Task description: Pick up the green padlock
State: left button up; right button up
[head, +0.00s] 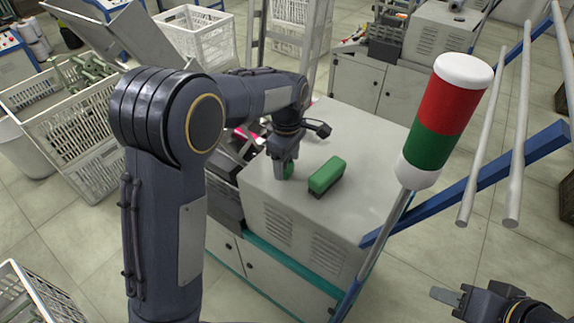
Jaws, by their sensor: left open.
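My right gripper (446,297) is at the lower right, away from the cabinet and over the floor. Its finger spacing is unclear.
A green block with a dark underside (327,175) lies just right of my left gripper on the cabinet top (370,145). A red and green signal lamp (440,120) on a pole stands at the right, near blue and grey rails. White crates (75,120) stand at the left.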

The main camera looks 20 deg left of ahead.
pick_arm(q)
jog(key=shift+f, duration=0.65)
jog(key=c, duration=1.1)
jog(key=shift+r, duration=0.1)
